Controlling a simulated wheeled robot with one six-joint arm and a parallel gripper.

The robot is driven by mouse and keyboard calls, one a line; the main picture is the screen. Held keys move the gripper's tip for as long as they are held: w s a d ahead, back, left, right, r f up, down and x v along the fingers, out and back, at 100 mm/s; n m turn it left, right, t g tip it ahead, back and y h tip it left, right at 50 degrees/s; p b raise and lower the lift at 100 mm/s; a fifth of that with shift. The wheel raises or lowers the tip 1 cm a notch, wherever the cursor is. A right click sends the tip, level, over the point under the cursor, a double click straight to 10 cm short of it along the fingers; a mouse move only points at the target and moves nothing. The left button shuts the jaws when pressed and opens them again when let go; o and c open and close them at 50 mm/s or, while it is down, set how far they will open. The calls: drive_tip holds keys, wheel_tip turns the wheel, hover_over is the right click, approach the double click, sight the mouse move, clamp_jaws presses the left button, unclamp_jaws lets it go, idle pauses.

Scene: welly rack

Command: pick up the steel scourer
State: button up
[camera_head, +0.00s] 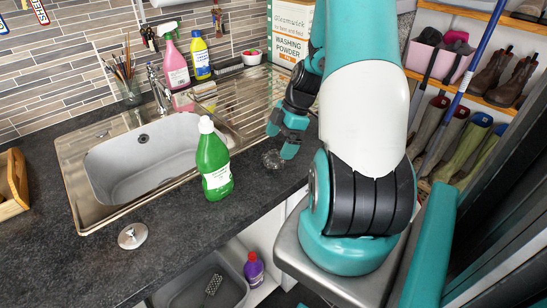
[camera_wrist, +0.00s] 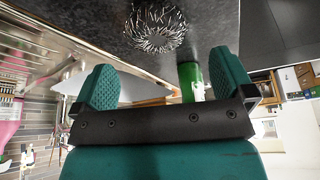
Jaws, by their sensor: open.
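The steel scourer (camera_head: 273,159) is a small ball of shiny metal coils on the dark worktop, right of the green bottle and near the front edge. In the wrist view the scourer (camera_wrist: 155,28) shows at the top, beyond the fingers and roughly between them. My gripper (camera_head: 282,139) hangs just above and beside the scourer in the head view, fingers pointing down. In the wrist view my gripper (camera_wrist: 160,88) has its two teal fingers wide apart with nothing between them. I cannot tell the exact gap to the scourer.
A green bottle (camera_head: 214,165) stands close left of the scourer. The steel sink (camera_head: 130,178) with drainer (camera_head: 240,98) lies behind. A round metal plug (camera_head: 132,236) sits on the worktop front left. A washing powder box (camera_head: 290,30) stands at the back. Worktop in front is clear.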

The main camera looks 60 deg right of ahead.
sight(274, 155)
drive_tip(key=shift+d+p+x, duration=0.2)
drive_tip(key=shift+p+x, duration=0.65)
drive_tip(key=shift+x, duration=1.85)
drive_tip(key=shift+c, duration=0.2)
drive_tip(key=c, duration=0.8)
